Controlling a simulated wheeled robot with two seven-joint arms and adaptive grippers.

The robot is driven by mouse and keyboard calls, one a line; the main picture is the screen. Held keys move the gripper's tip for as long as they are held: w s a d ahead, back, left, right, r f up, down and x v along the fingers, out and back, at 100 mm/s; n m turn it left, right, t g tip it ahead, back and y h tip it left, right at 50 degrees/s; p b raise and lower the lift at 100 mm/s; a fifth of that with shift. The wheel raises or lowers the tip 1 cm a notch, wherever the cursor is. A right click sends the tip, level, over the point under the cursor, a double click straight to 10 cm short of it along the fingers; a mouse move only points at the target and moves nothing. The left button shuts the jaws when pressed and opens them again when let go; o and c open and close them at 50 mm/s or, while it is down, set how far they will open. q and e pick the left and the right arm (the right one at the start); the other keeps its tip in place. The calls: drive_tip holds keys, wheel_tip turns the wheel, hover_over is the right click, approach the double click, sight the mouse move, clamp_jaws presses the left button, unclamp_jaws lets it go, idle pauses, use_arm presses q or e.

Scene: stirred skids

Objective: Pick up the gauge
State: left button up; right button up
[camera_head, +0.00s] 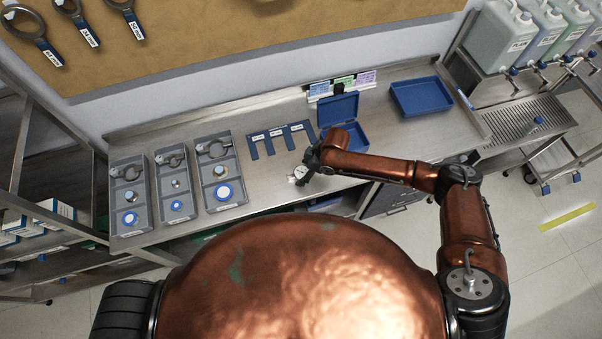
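A small pale, round-faced thing that looks like the gauge (298,173) is at the front part of the steel bench, left of the blue box. My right gripper (303,172) is at it, with the dark fingers over or against its right side. The fingers are too small and partly hidden, so I cannot tell whether they are closed on it, or whether it rests on the bench. My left gripper is not in view.
Three grey trays (127,214) with clamps and round parts stand on the left of the bench. A blue slotted holder (254,147), an open blue box (353,138) and a blue tray (421,112) are farther right. Jugs (499,38) stand at top right.

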drive_tip(key=c, duration=1.1)
drive_tip(key=shift+c, duration=0.3)
drive_tip(key=shift+r, duration=0.15)
